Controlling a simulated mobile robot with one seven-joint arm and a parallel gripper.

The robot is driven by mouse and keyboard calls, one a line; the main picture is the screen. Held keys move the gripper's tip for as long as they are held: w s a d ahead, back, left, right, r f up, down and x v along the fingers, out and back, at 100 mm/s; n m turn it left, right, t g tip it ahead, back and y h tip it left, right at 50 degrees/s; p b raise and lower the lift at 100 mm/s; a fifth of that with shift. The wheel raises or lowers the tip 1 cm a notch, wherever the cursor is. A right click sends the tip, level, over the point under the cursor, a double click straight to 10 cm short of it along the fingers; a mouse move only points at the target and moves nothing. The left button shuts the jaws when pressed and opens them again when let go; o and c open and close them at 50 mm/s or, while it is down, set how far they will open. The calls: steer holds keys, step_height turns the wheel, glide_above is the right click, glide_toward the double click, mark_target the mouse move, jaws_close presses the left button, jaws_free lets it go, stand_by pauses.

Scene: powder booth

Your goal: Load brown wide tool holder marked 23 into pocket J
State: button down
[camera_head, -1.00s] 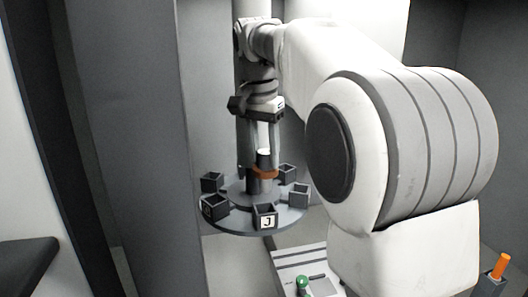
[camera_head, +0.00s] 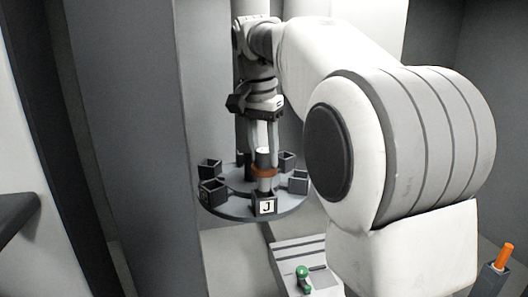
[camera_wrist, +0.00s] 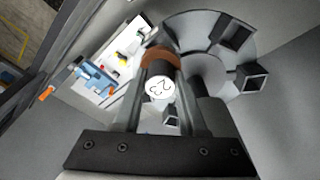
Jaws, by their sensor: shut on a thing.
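My gripper (camera_head: 262,168) is shut on the tool holder (camera_head: 263,157), which hangs upright with a dark body, a brown-orange ring and a pale shank. The wrist view shows its white top face (camera_wrist: 161,89) marked 23 and the brown ring (camera_wrist: 160,55) between my fingers (camera_wrist: 163,62). Pocket J (camera_head: 265,204), a dark square cup with a white J label, is at the front of the round carousel. The shank's lower end is at pocket J's rim in the head view; I cannot tell whether it is above, behind or inside it.
The grey carousel (camera_head: 235,210) carries several other dark square pockets, one at left (camera_head: 212,191) and one at right (camera_head: 298,182). A pale panel with a green knob (camera_head: 303,272) is below. An orange cylinder (camera_head: 506,256) stands in a dark holder at lower right.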

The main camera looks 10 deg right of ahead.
mark_target(263, 167)
stand_by(0.5)
steer(key=shift+f+b, duration=0.95)
steer(key=shift+f, duration=0.45)
steer(key=shift+f+b, duration=0.45)
steer(key=shift+f, duration=0.3)
steer(key=shift+c, duration=1.9)
jaws_free()
